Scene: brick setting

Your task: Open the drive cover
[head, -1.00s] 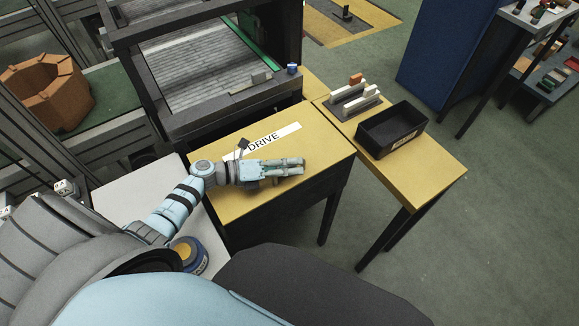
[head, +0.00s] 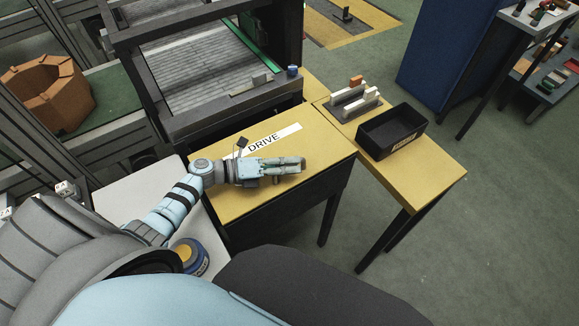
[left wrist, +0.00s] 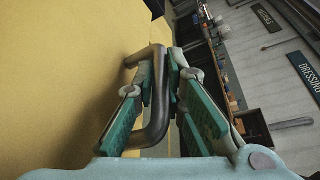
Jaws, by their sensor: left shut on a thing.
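The drive cover (head: 320,158) is a yellow flat top with a white strip lettered DRIVE, on a dark box. It looks down and closed in the head view. Its yellow face (left wrist: 60,80) fills the left of the left wrist view. A dark bent-bar handle (left wrist: 158,125) stands out from that face. My left gripper (head: 298,165) lies over the cover's front part. In the left wrist view its green-padded fingers (left wrist: 168,85) are shut around the handle bar. In the head view the gripper hides the handle. My right gripper is not in view.
A yellow side table (head: 430,170) stands at the right with a black bin (head: 375,145) and a rack of white and orange pieces (head: 355,95). A dark-framed conveyor (head: 200,75) is behind the cover. A round blue-and-yellow container (head: 190,257) stands near my left forearm.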

